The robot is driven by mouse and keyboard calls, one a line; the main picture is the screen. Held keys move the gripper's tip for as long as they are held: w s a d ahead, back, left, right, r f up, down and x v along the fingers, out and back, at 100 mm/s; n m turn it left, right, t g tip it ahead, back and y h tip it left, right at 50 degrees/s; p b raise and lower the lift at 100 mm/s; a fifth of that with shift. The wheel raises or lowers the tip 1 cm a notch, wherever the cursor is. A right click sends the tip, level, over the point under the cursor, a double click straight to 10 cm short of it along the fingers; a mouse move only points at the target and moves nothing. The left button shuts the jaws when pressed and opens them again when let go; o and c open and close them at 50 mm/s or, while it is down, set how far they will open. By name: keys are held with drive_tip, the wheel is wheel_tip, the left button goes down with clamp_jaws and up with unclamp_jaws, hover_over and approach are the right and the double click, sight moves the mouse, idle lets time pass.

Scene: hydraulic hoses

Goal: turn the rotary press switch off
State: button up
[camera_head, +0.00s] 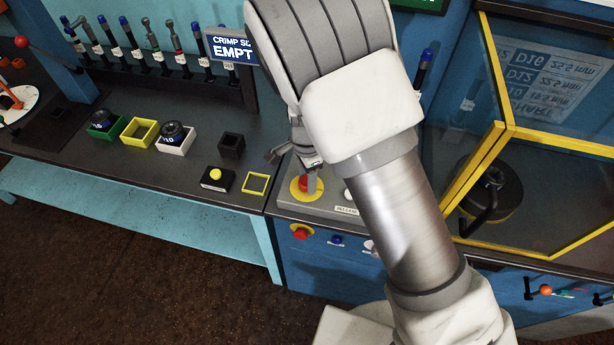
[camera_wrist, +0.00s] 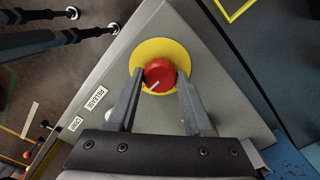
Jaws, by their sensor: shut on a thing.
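The rotary press switch appears to be the red round knob (camera_wrist: 160,72) with a white pointer line, on a yellow disc (camera_wrist: 150,47) on a grey panel. In the wrist view the pointer line slants toward the lower left. My gripper (camera_wrist: 160,80) has one finger on each side of the knob and is shut on it. In the head view the red knob (camera_head: 303,184) shows below my gripper (camera_head: 309,176), partly covered by a finger. My arm hides the panel's right part.
The grey panel (camera_head: 290,208) carries white labels, one reading RELEASE (camera_wrist: 97,97). A red knob (camera_head: 301,233) sits on the cabinet front below. At right is a yellow-framed clear guard (camera_head: 470,180). At left are a black box with a yellow button (camera_head: 216,175) and several small bins.

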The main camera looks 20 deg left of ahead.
clamp_jaws()
drive_tip(key=n+b, duration=0.1)
drive_tip(key=n, duration=0.3)
drive_tip(key=shift+f, duration=0.1)
drive_tip(key=n+b, duration=0.2)
drive_tip(key=n, duration=0.2)
drive_tip(key=shift+n, duration=0.3)
drive_tip(key=n+b, duration=0.2)
drive_tip(key=n, duration=0.2)
drive_tip(key=n+b, duration=0.1)
drive_tip(key=n, duration=0.4)
drive_tip(key=shift+b, duration=0.3)
drive_tip(key=shift+n, duration=0.3)
drive_tip(key=o, duration=1.1)
unclamp_jaws()
